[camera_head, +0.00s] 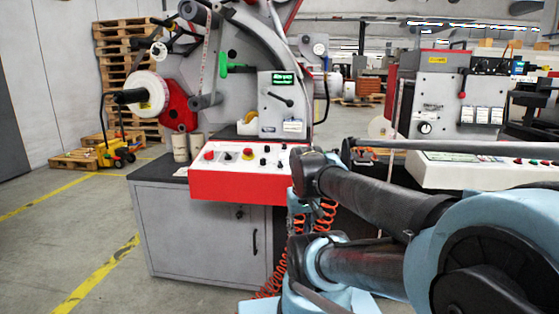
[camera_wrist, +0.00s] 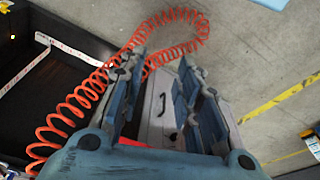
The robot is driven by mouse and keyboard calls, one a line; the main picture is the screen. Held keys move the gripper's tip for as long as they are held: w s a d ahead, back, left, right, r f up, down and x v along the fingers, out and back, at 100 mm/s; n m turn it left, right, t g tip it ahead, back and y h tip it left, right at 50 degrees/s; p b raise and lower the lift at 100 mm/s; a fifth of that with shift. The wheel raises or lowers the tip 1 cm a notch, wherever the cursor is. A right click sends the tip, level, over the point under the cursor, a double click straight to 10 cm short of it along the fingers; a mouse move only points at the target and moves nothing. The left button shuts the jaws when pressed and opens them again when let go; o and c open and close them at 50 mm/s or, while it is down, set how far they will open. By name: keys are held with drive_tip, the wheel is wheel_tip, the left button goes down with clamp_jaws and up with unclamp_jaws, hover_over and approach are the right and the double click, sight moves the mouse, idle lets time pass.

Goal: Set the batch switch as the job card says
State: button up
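The rewinder's sloped control panel (camera_head: 224,157) has a red front, with red and black knobs and buttons on its white top. A grey box (camera_head: 281,115) with a green display and a black lever (camera_head: 281,100) stands behind it. I cannot tell which control is the batch switch. No job card can be made out for certain; small white cards (camera_head: 481,115) on the right machine are too small to read. My gripper (camera_wrist: 160,68) is open and empty in the wrist view, pointing down past the grey cabinet (camera_wrist: 155,130).
The grey cabinet (camera_head: 205,235) carries the panel. An orange coiled hose (camera_wrist: 75,105) runs close to my gripper; it also hangs beside the cabinet (camera_head: 272,284). A second machine (camera_head: 455,95) stands right. Pallets (camera_head: 125,70) and a pallet truck (camera_head: 116,150) stand left. Front-left floor is clear.

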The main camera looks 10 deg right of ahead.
drive_tip(key=w+r+g, duration=0.1)
drive_tip(key=w+r, duration=1.4)
drive_tip(key=r, duration=0.2)
drive_tip(key=g+h, duration=0.1)
approach(279, 161)
drive_tip(key=f, duration=0.5)
drive_tip(key=d+f, duration=0.1)
drive_tip(key=f, duration=0.2)
drive_tip(key=shift+w+f, duration=0.2)
drive_tip(key=shift+f, duration=0.2)
drive_tip(key=shift+c, duration=0.6)
clamp_jaws()
